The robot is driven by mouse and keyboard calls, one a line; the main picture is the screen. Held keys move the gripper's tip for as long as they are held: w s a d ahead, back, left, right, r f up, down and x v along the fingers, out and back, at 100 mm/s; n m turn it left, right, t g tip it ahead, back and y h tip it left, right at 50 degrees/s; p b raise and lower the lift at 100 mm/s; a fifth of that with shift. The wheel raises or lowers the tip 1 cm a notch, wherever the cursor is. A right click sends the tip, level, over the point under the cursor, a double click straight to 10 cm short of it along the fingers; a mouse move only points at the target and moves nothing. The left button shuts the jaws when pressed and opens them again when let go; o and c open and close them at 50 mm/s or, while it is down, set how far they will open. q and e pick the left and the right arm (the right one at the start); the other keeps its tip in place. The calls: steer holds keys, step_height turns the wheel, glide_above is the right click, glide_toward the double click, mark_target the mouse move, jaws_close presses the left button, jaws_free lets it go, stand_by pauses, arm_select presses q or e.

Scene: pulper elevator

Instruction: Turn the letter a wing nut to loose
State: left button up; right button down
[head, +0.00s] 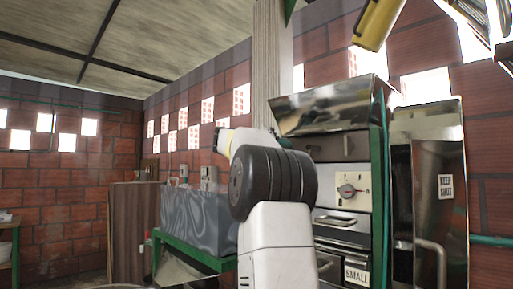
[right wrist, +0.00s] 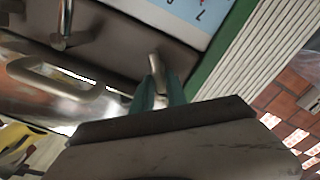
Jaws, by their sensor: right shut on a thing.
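In the right wrist view my right gripper (right wrist: 160,88) has its two teal fingers closed around a small metal wing-like piece, which I take to be a wing nut (right wrist: 155,67). It sits on the dark front panel of the machine (right wrist: 120,30). No letter can be read on it. A second metal piece (right wrist: 62,28) stands on the same panel, apart from the gripper. In the head view my right gripper (head: 284,143) shows only as a bit of teal behind my black and white arm, which hides the held piece. A small fitting (head: 347,145) shows on the panel. My left gripper is not in view.
Below the panel are a dial (head: 348,190) and drawers with handles, one labelled SMALL (head: 356,275). A shiny hood (head: 325,107) juts out above it. A KEEP SHUT door (head: 445,187) stands at the right. A bar handle (right wrist: 55,80) lies close to the gripper.

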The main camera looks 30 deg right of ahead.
steer(key=shift+w+a+f+n, duration=0.1)
steer(key=shift+f+n, duration=0.1)
steer(key=shift+n, duration=1.5)
steer(key=shift+w+d+f+n, duration=0.1)
steer(key=shift+f+n, duration=0.15)
steer(key=shift+n, duration=1.45)
steer(key=shift+w+a+f+n, duration=0.1)
steer(key=shift+f+n, duration=0.1)
steer(key=shift+n, duration=1.5)
steer(key=c, duration=1.4)
jaws_free()
steer(key=shift+o, duration=0.2)
steer(key=v, duration=0.8)
